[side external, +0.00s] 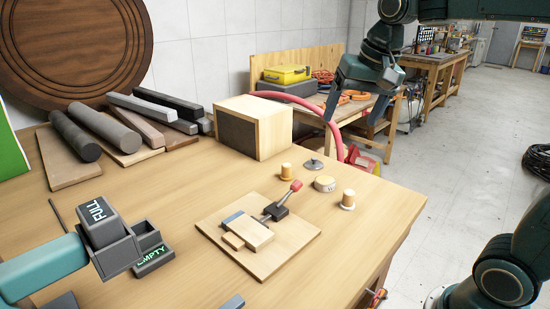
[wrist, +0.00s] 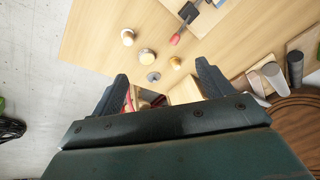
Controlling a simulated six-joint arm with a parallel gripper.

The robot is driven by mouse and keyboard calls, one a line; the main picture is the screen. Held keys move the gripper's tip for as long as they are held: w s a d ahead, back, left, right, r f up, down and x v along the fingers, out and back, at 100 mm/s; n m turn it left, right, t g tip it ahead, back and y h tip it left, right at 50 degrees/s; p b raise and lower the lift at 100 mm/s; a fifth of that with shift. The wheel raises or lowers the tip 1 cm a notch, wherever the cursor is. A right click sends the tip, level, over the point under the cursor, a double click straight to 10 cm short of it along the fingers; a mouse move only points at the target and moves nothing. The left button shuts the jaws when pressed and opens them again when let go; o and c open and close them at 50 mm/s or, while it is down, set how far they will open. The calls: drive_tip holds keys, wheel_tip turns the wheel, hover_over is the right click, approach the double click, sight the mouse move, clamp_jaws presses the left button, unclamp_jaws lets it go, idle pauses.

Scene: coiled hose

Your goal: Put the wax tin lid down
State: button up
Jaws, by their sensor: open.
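The wax tin lid, which I take to be the small grey disc with a central knob (side external: 313,165), lies on the wooden table behind the round wax tin (side external: 325,184). In the wrist view the lid (wrist: 153,77) lies beside the tin (wrist: 146,57), the two apart. My gripper (side external: 355,102) is open and empty, raised well above the table toward its far right side. In the wrist view its two fingers (wrist: 162,73) are spread, with the lid seen between their tips.
A toggle clamp (side external: 277,209) with a red handle sits on a board (side external: 288,250). A wooden box (side external: 254,126) stands behind. Bars lie at the back left.

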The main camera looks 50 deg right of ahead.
drive_tip(key=s+a+f+n+t, duration=0.1)
drive_tip(key=s+a+f+n, duration=0.1)
drive_tip(key=s, duration=0.5)
drive_tip(key=s+a+f+n, duration=0.3)
drive_tip(key=s+f+n, duration=0.2)
drive_tip(key=s, duration=0.3)
drive_tip(key=shift+n+t+y, duration=0.3)
drive_tip(key=shift+t, duration=0.1)
